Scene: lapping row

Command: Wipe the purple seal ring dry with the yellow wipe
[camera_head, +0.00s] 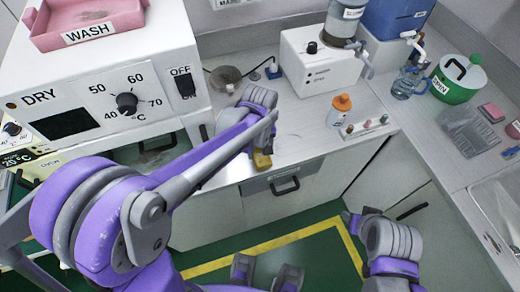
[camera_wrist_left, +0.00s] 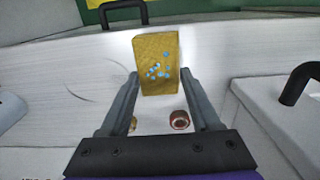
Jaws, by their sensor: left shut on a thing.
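The yellow wipe (camera_wrist_left: 158,50) is between the fingers of my left gripper (camera_wrist_left: 130,95) in the left wrist view, with several pale blue spots on its face. In the head view the wipe (camera_head: 263,161) shows at the counter's front edge, below my left gripper (camera_head: 258,146), which is shut on it. I cannot tell whether the wipe touches the counter. I cannot make out a purple seal ring in either view; the arm and gripper hide part of the counter. My right arm is at the lower right of the head view, its fingers unclear.
A small reddish-brown ring-like part (camera_wrist_left: 180,120) lies near the gripper base in the wrist view. An orange-capped bottle (camera_head: 340,108) and a white strip with small parts (camera_head: 366,127) stand to the right. The DRY oven (camera_head: 110,95) stands left.

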